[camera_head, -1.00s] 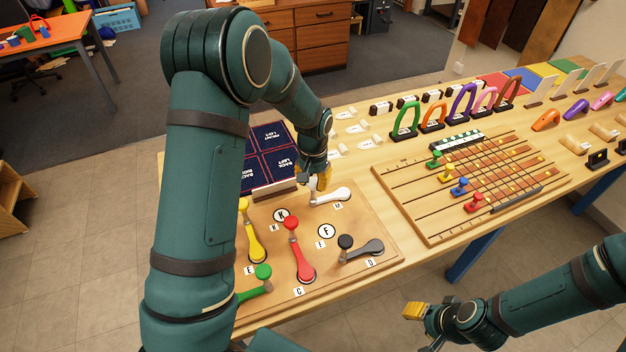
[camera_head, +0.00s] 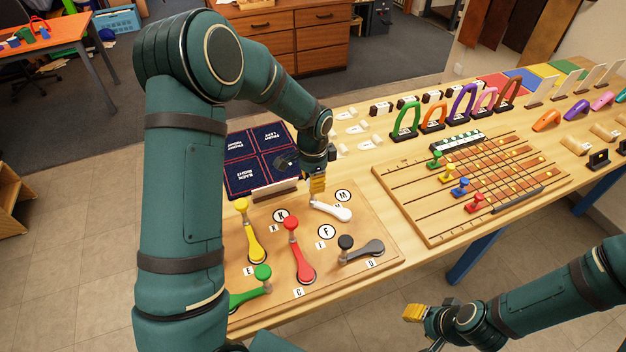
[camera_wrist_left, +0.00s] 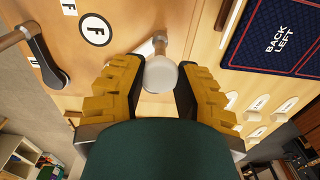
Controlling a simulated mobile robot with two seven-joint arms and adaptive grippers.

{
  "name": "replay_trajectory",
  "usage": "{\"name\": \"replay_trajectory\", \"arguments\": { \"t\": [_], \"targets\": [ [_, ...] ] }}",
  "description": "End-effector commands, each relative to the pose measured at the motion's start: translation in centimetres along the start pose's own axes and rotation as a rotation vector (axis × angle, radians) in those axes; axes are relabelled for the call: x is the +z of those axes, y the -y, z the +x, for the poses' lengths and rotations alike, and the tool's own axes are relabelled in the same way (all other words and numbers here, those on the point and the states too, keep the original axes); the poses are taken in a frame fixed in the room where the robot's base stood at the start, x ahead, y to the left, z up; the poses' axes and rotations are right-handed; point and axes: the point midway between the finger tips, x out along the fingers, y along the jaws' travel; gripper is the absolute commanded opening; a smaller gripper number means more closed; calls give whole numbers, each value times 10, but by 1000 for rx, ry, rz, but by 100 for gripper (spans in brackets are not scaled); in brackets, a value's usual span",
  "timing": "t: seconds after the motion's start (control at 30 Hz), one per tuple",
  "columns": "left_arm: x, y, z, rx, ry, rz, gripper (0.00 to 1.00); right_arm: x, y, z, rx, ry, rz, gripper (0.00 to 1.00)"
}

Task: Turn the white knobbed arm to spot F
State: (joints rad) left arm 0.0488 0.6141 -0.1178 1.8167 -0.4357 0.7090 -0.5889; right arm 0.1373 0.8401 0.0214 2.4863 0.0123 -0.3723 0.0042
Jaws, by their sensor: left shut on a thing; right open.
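The white knobbed arm (camera_head: 332,210) lies on the wooden board (camera_head: 375,215), its thick end between the round spots M (camera_head: 343,196) and F (camera_head: 327,231), touching neither centre. My left gripper (camera_head: 316,190) is over its thin end, with the fingers pointing down. In the left wrist view, the white knob (camera_wrist_left: 160,75) sits between the yellow fingers, which are shut on it. Spot F also shows there (camera_wrist_left: 95,29), uncovered. My right gripper (camera_head: 414,312) is open and empty, low at the right, off the table's front edge.
Nearby on the board are the red arm (camera_head: 302,262), the grey arm with black knob (camera_head: 362,250), the yellow arm (camera_head: 252,240) and the green arm (camera_head: 250,292). Spot K (camera_head: 280,216) is left of the white arm. A slider board (camera_head: 400,205) stands to the right.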

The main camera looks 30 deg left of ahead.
Motion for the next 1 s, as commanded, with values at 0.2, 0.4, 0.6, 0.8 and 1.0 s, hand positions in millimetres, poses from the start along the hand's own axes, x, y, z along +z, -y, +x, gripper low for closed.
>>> {"name": "replay_trajectory", "arguments": {
  "t": [0.2,0.4,0.6,0.8,1.0],
  "targets": [
    [1,-2,2,6,3,205,0,0,1,-3,-1,0,0,47],
    [2,-2,2,7,3,388,0,-1,2,-8,-2,0,0,47],
    [2,-2,2,8,3,542,0,-2,4,-12,-3,0,0,47],
    [2,-2,3,9,3,652,0,-2,5,-15,-3,0,0,47],
    [2,-2,3,9,3,714,0,-2,6,-17,-4,0,0,47]
  ]
}}
